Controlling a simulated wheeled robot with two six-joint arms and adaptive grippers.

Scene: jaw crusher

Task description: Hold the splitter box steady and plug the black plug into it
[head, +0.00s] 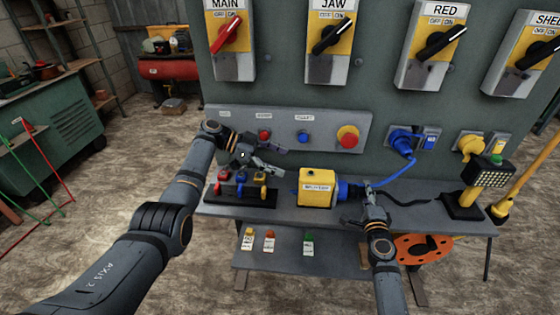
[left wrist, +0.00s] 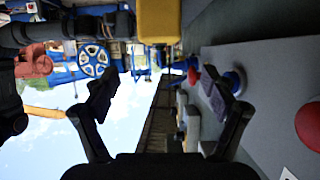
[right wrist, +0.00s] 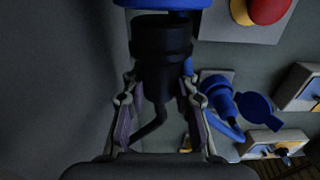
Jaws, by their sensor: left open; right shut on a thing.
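The yellow splitter box (head: 316,188) sits on the grey ledge, with a blue socket (head: 343,189) on its right side. My right gripper (head: 370,200) is shut on the black plug (right wrist: 160,60), just right of that socket. In the right wrist view the plug's front is close against a blue part (right wrist: 160,3); I cannot tell whether it is inserted. My left gripper (head: 264,160) is open and empty, above the ledge and left of the splitter box. In the left wrist view, a yellow block (left wrist: 158,20), likely the splitter box, lies beyond the open fingers (left wrist: 160,92).
A rack with several coloured padlocks (head: 240,189) stands left of the box. Behind are a button panel (head: 285,118) and a blue plug (head: 401,142) with a blue cable running toward the splitter box. A black lamp base (head: 463,207) stands at right.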

